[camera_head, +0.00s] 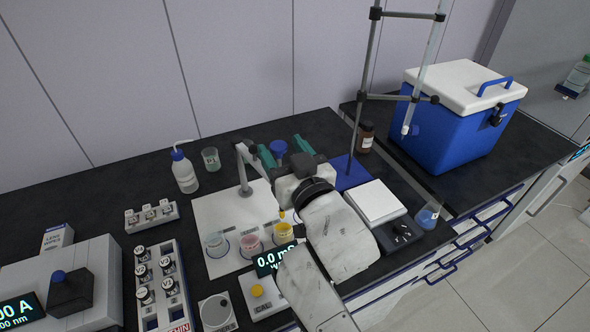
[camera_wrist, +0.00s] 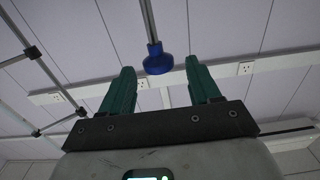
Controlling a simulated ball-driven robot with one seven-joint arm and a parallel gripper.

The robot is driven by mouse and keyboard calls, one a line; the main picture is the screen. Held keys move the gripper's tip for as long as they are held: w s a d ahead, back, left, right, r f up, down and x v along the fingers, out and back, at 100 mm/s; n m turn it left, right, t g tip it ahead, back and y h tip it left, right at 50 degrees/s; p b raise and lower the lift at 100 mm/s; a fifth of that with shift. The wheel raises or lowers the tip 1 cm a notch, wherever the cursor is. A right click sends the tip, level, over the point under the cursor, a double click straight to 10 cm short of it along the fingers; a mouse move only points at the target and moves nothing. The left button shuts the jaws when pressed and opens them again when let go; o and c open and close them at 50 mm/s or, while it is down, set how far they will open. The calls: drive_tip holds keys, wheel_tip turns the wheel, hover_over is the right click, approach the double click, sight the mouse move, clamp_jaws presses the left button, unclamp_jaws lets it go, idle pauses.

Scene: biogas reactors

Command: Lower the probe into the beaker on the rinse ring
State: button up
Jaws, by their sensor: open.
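My gripper (camera_head: 284,147) has green fingers and is open, reaching toward the back of the white mat. A blue knob (camera_head: 278,147) shows between the fingers in the head view. In the wrist view, the blue knob (camera_wrist: 157,60) on a metal rod lies between the open fingers (camera_wrist: 160,85), not gripped. Three beakers stand on the mat's rings: a pale one (camera_head: 216,244), a pink one (camera_head: 251,246) and a yellow one (camera_head: 283,232). The ring labels are too small to read. A yellow-tipped piece (camera_head: 282,214), perhaps the probe, shows above the yellow beaker; my arm hides its surroundings.
A grey stand (camera_head: 245,168) rises from the white mat (camera_head: 203,215). The conductivity meter (camera_head: 270,262) is in front. A wash bottle (camera_head: 184,172) and small beaker (camera_head: 210,159) stand behind left. A tall burette stand (camera_head: 364,90) and blue cooler (camera_head: 450,125) are right.

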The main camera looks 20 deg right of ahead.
drive_tip(key=s+b, duration=0.1)
drive_tip(key=s, duration=0.5)
drive_tip(key=shift+s, duration=0.15)
drive_tip(key=shift+c, duration=0.3)
